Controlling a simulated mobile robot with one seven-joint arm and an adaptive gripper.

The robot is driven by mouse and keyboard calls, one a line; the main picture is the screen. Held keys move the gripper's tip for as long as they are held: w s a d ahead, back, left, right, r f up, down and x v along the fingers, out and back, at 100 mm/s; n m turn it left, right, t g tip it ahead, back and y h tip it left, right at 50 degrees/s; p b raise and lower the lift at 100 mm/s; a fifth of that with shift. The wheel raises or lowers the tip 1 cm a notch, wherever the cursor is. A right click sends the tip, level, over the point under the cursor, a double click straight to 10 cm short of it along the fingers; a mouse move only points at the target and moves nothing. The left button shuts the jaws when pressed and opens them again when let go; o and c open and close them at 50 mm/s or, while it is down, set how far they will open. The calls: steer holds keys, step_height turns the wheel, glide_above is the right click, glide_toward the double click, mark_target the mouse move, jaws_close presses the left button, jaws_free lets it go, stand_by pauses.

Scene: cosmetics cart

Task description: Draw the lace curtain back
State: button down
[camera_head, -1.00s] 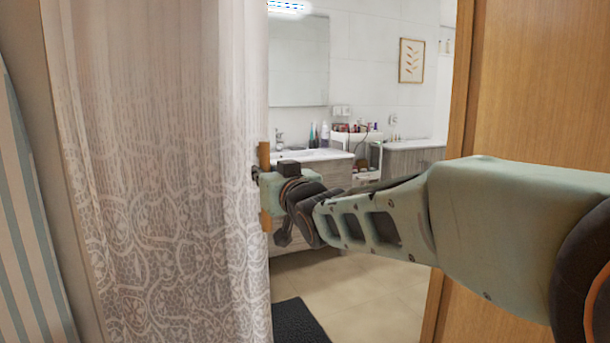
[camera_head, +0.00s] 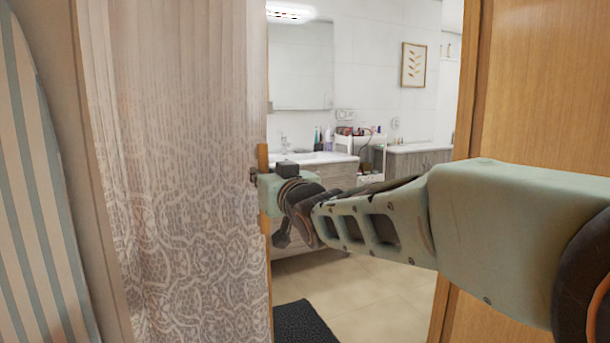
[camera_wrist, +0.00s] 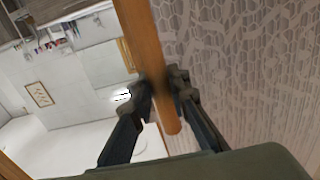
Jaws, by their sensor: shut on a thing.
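The lace curtain (camera_head: 185,170) hangs in the left half of the doorway in the head view, pale with a white lace pattern. It also fills the right side of the wrist view (camera_wrist: 240,60). A wooden bar (camera_head: 264,160) runs upright along the curtain's right edge, and it shows in the wrist view (camera_wrist: 142,35). My gripper (camera_wrist: 162,88) is shut on the wooden bar, one finger on each side. In the head view my gripper (camera_head: 260,178) is at the curtain's right edge, with its fingertips partly hidden.
A wooden door or panel (camera_head: 540,85) stands at the right, close to my arm. Beyond the opening are a sink counter (camera_head: 315,157), a white cart (camera_head: 362,145) with cosmetics, and a dark mat (camera_head: 298,322). A striped board (camera_head: 40,200) stands at the far left.

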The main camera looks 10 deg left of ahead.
mark_target(258, 126)
steer(key=c, duration=1.8)
jaws_free()
steer(key=shift+r, duration=0.1)
steer(key=shift+r, duration=4.9)
steer(key=shift+d, duration=0.1)
